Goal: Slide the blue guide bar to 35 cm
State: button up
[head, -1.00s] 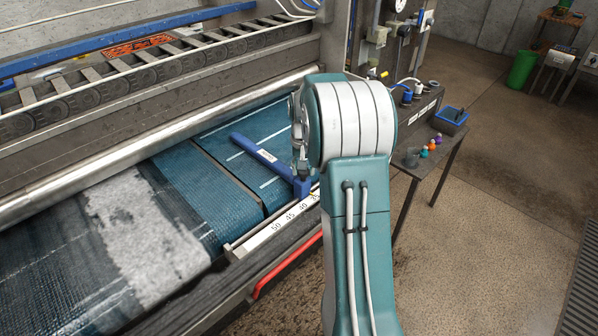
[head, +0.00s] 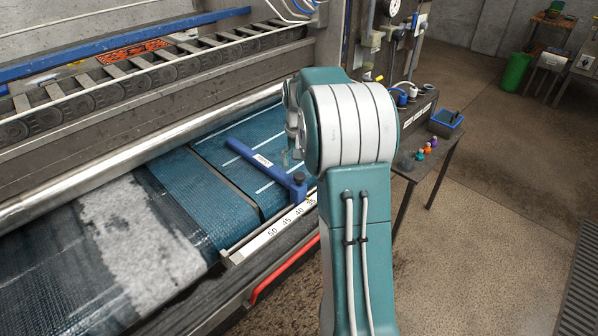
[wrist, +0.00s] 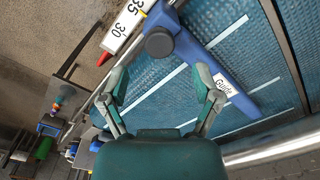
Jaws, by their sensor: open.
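The blue guide bar (head: 262,160) lies across the blue belt, with its near end block by the white number scale (head: 285,226). In the wrist view the guide bar (wrist: 236,95) carries a white "Guide" label and a dark round knob (wrist: 159,42). The scale (wrist: 124,24) shows 35 and 30 there, and a small red and yellow pointer sits beside the 35; its exact reading is too small to tell. My gripper (wrist: 160,88) is open and empty, above and apart from the bar. In the head view my gripper (head: 292,145) is partly hidden by my arm.
A red rail (head: 284,270) runs along the machine's front edge. A steel roller (head: 150,150) lies behind the belt. A small table at right holds a blue tray (head: 446,122) and small coloured items. The floor beyond it is mostly clear.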

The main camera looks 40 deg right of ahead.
notch_tip(320, 180, up, 7)
jog(key=shift+r, duration=0.15)
dwell(0.4)
jog(key=s+a+r+n+t, duration=0.2)
jog(key=s+a+r, duration=0.2)
jog(key=s+a, duration=0.3)
jog(key=s+a+r+n+t, duration=0.15)
jog(key=s+a+r, duration=0.25)
jog(key=a, duration=0.5)
jog(key=s+a+f+n+t, duration=0.1)
jog(key=s+a+f, duration=0.1)
jog(key=s+a, duration=0.2)
jog(key=s+a+f+n+t, duration=0.1)
jog(key=s+a, duration=0.3)
jog(key=s, duration=0.6)
jog(key=shift+s+f+n, duration=0.15)
jog(key=shift+f+n, duration=0.6)
